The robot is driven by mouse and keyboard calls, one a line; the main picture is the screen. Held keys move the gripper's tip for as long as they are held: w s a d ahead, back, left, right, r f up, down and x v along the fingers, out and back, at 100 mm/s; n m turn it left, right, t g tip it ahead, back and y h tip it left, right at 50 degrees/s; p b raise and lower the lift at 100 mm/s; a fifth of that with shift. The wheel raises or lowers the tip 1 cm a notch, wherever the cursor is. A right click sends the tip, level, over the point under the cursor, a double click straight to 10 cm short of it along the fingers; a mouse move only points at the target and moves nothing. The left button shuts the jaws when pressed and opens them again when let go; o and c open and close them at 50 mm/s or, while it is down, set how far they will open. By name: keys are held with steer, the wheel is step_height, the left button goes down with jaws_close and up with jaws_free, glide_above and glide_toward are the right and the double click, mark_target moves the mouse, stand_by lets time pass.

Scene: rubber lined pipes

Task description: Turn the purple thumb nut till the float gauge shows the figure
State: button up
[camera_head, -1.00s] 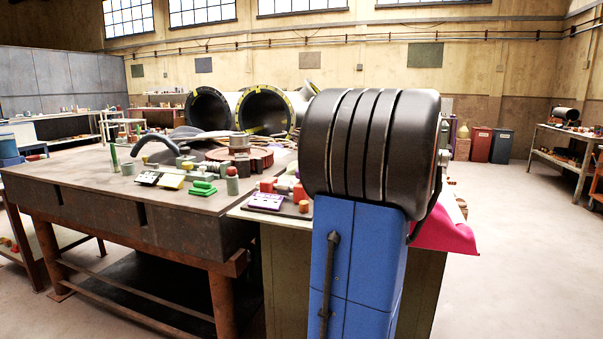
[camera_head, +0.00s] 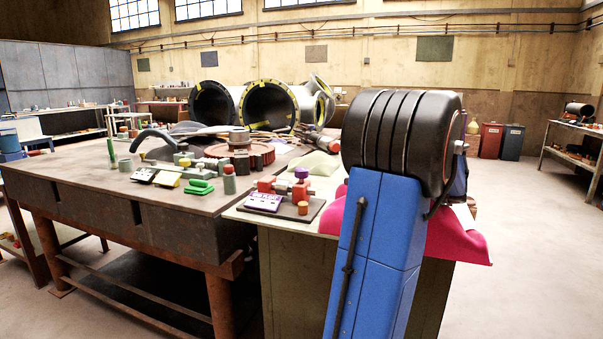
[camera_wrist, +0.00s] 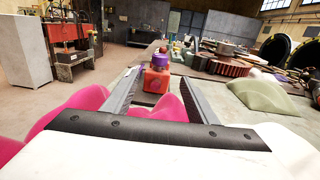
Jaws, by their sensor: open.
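The purple thumb nut (camera_head: 301,173) sits on top of a red and grey fitting (camera_head: 299,188) on a dark board at the near corner of the bench. In the wrist view, a purple round part (camera_wrist: 160,59) tops a red block (camera_wrist: 156,79), seen between the fingers. My gripper (camera_wrist: 162,68) is open, with its two grey fingers either side of that view of the block and nothing visibly held. I cannot tell how far the fingertips are from it. The gripper is hidden in the head view. No float gauge reading is legible.
A purple plate with pale marks (camera_head: 264,202) lies beside the fitting, with a small red and tan peg (camera_head: 303,208) nearby. Magenta cloth (camera_head: 455,238) and pale green cloth (camera_head: 315,164) lie close by. The brown table (camera_head: 110,190) holds several small parts and a red-brown gear-like disc.

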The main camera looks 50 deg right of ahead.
mark_target(301, 172)
steer(key=x, duration=1.7)
steer(key=shift+w, duration=0.1)
steer(key=c, duration=1.1)
